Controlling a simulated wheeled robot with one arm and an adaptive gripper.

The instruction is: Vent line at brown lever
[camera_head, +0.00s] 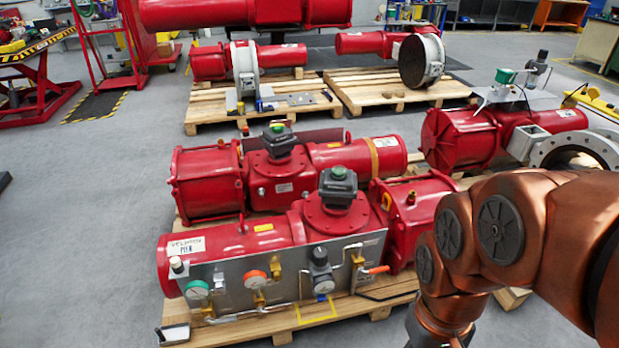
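The nearest red valve actuator (235,240) lies on a wooden pallet, with a grey metal panel (235,285) along its front. At the panel's right end is a small valve with an orange-red lever (377,270), pointing right and roughly level. I see no lever that is clearly brown; this orange-red one is the closest in colour. Thin metal vent piping (250,313) runs along the panel's lower edge. My copper-coloured arm comes in from the right and bends down to the bottom edge, right of the lever and apart from it. My gripper is below the frame.
The panel also carries a green-rimmed gauge (197,289), an orange-rimmed gauge (256,279) and a black regulator (321,270). A second red actuator (205,185) lies behind. Another (470,138) with a flange stands at right. Grey floor (80,230) is clear on the left.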

